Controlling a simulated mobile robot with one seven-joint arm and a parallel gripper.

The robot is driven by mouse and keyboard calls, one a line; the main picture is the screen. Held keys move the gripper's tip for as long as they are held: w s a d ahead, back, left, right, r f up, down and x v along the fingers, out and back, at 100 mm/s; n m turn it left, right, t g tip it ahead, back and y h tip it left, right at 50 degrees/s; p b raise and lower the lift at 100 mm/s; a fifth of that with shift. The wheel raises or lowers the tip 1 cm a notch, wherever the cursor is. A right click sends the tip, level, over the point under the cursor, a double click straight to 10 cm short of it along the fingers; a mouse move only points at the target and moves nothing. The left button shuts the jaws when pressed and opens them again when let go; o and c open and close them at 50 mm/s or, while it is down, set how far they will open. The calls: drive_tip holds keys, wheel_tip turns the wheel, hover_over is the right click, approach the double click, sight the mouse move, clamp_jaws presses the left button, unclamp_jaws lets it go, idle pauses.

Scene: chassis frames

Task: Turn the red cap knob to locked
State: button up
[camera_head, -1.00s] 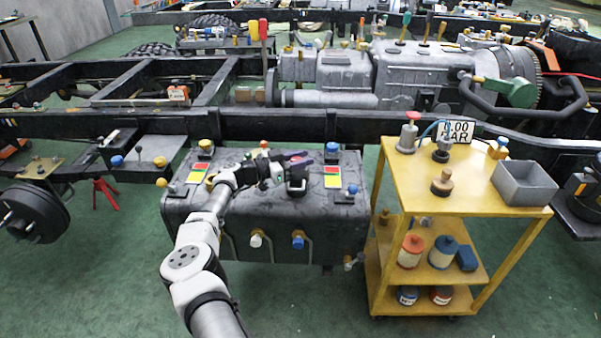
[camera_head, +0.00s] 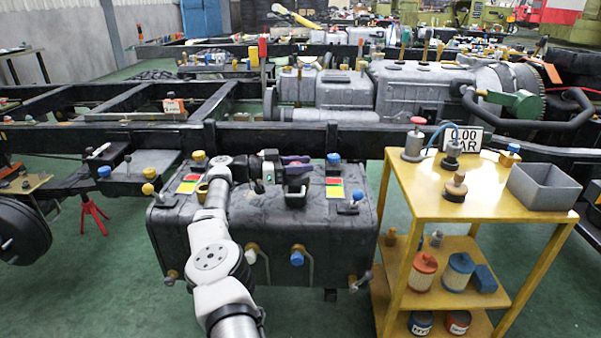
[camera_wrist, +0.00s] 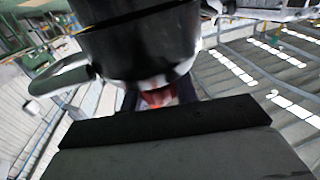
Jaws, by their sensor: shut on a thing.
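A red part (camera_wrist: 158,97), which looks like the red cap knob, shows small and blurred between the two dark fingers in the wrist view. My gripper (camera_head: 295,162) is shut on it above the dark tank (camera_head: 225,225), between the two red-yellow-green label plates (camera_head: 334,188). A dark round neck (camera_head: 296,190) stands just below the gripper. A large dark cylinder (camera_wrist: 140,45) fills the top of the wrist view.
Blue and yellow caps, such as a blue one (camera_head: 333,159), stand on the tank near the gripper. A yellow cart (camera_head: 455,208) with a grey bin (camera_head: 543,186) is close on the right. The black frame rail (camera_head: 290,137) runs behind the tank.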

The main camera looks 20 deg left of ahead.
drive_tip(key=shift+d, duration=0.1)
idle(0.4)
drive_tip(key=o, duration=1)
